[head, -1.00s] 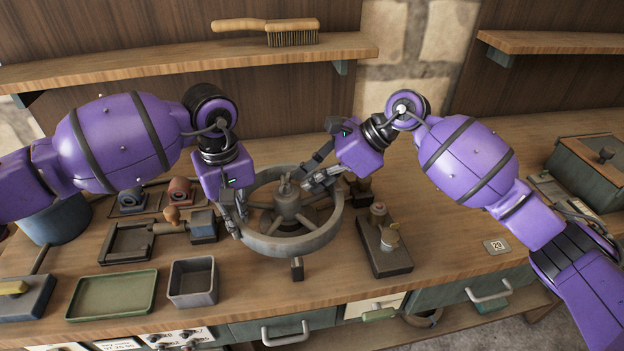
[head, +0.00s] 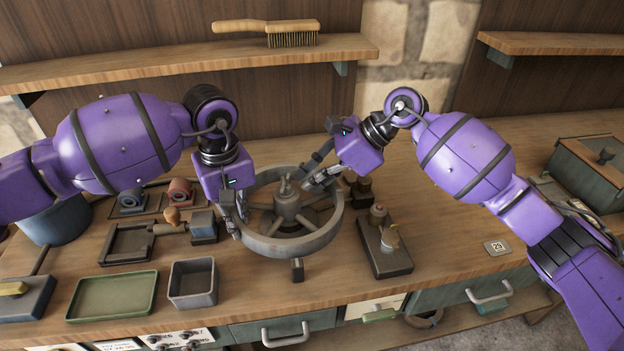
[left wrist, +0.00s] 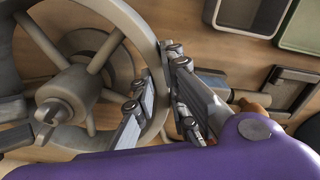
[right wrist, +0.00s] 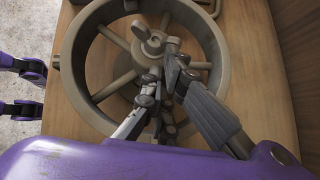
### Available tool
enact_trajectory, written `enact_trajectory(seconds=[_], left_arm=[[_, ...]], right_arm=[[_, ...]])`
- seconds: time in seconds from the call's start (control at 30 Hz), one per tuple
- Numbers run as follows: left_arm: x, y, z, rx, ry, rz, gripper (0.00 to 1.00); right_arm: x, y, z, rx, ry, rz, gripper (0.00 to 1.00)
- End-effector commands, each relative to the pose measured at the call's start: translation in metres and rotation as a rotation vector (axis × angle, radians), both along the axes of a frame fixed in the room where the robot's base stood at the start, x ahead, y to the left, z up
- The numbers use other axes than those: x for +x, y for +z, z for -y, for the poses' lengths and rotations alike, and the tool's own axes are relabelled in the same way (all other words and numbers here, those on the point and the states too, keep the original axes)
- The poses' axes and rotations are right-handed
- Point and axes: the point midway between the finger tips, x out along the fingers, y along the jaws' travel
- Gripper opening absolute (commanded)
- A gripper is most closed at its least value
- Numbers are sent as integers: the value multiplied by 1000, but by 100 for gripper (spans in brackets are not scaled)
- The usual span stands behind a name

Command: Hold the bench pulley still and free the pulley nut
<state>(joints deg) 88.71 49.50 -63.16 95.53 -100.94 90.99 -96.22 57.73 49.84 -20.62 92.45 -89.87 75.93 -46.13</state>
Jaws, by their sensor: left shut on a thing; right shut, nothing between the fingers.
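The bench pulley (head: 290,245), a grey spoked wheel, lies flat on the bench. My left gripper (head: 238,216) is shut on its rim at the left side. The left wrist view shows the rim (left wrist: 150,62) between the fingers. The pulley nut (head: 285,186), a winged piece, sits on top of the central hub; it also shows in the left wrist view (left wrist: 62,105) and the right wrist view (right wrist: 149,42). My right gripper (head: 310,185) is shut and empty close beside the nut, above the hub. I cannot tell whether its fingertips touch the nut.
A block with knobs (head: 385,255) stands right of the pulley. A green tray (head: 112,296), a grey bin (head: 193,283) and a vise-like tool (head: 130,243) stand to the left. A brush (head: 290,33) lies on the shelf above.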

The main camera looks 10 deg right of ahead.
Motion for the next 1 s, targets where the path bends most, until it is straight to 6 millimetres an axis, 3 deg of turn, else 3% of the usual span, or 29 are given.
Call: enact_trajectory(seconds=[0.37, 0.8, 1.0], left_arm=[[-2, -1, 0, 1, -3, -5, 0], [-2, -1, 0, 2, -4, -5, 0], [-2, -1, 0, 2, -4, -5, 0]], right_arm=[[0, 3, 3, 0, 9, 1, 0], [-20, 55, 53, -1, 9, 0, 0], [-27, 68, 64, -1, 1, -2, 0]])
